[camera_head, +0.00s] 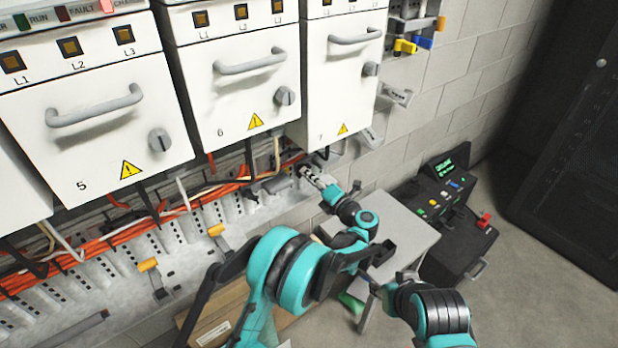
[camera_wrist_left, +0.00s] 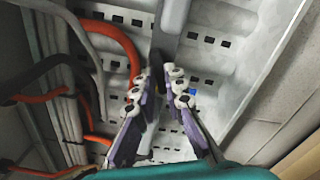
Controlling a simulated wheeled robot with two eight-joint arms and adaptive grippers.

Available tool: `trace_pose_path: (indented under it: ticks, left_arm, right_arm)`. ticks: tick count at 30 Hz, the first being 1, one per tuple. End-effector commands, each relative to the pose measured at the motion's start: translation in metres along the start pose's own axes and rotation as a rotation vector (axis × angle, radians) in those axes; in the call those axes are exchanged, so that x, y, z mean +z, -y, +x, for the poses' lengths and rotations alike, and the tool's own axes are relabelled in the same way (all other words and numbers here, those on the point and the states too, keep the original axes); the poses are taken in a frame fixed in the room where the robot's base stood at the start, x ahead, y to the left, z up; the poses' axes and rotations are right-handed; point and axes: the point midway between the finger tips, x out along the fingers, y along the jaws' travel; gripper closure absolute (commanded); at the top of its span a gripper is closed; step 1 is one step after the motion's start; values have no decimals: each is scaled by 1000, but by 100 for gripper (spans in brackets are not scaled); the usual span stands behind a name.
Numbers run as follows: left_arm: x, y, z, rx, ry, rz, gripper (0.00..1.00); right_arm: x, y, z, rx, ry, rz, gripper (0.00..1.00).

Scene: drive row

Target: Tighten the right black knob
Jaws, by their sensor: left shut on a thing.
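My left gripper (camera_head: 307,172) reaches under the lower edge of the cabinet door marked 7, into the wiring strip below. In the left wrist view its purple-grey fingers with white joints (camera_wrist_left: 160,88) are closed around a small dark piece (camera_wrist_left: 156,65), mostly hidden between the tips. This may be a black knob; its shape cannot be made out. In the head view the gripped spot is too small to tell. A part of my right arm (camera_head: 430,308) shows at the bottom right; its fingers cannot be made out clearly.
Drawers marked 5 (camera_head: 75,150), 6 (camera_head: 230,115) and 7 (camera_head: 335,100) have handles and grey rotary knobs. Orange cables (camera_head: 130,232) run below; one orange cable (camera_wrist_left: 125,45) passes close left of the fingers. A grey table (camera_head: 405,225) and black control box (camera_head: 440,195) stand right.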

Motion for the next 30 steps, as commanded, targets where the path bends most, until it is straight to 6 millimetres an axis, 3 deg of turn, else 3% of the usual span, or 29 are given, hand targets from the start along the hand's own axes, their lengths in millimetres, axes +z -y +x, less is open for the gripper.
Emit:
trace_pose_path:
  ticks: [30]
  left_arm:
    - [1,-2,1,1,0,957,100]
  right_arm:
    - [8,0,11,0,0,0,60]
